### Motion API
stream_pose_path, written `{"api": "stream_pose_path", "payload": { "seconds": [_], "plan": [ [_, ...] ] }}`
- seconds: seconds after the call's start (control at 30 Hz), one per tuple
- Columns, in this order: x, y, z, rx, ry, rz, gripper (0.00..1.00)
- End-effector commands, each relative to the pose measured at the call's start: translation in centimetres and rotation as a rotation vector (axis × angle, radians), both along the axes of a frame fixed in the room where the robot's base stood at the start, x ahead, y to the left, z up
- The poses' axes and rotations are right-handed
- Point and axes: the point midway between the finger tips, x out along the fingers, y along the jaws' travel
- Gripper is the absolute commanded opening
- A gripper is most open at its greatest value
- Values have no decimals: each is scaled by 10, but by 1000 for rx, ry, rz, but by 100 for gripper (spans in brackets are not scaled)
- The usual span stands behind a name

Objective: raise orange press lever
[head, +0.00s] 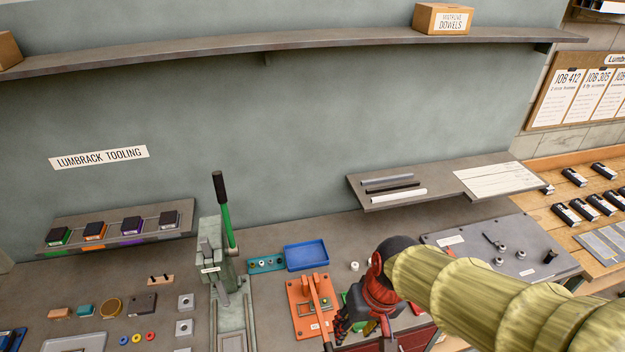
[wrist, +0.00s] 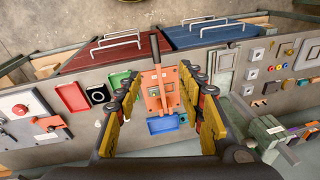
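The orange press (head: 300,311) stands on the bench, left of my gripper (head: 352,322) in the head view. Its orange lever (head: 316,298) runs toward the bench front and ends in a dark grip (head: 328,346). In the wrist view the orange press (wrist: 152,103) lies between and beyond my fingers, with the dark lever grip (wrist: 155,48) pointing up the picture. My gripper (wrist: 162,76) is open with its fingers wide apart and nothing visible between them up close. I cannot tell the exact gap between fingers and lever.
A green-handled press (head: 228,215) stands tall to the left. A blue tray (head: 306,255) lies behind the orange press. A red tray (wrist: 73,97) and a green tray (wrist: 120,80) lie beside it. A grey shelf (head: 420,192) juts out above the bench.

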Motion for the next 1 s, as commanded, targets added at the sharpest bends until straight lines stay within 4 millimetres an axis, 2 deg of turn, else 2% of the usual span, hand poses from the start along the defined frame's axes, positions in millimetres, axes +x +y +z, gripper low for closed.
{"api": "stream_pose_path", "payload": {
  "seconds": [0.03, 0.3, 0.5, 0.83, 1.0],
  "plan": [
    [-5, -10, -13, -13, -23, -8, 39],
    [-28, -58, -31, -84, -140, -42, 39],
    [-37, -83, -48, -111, -268, -82, 39],
    [-45, -100, -67, -109, -392, -152, 39],
    [-45, -101, -70, -110, -392, -159, 30]
  ]
}}
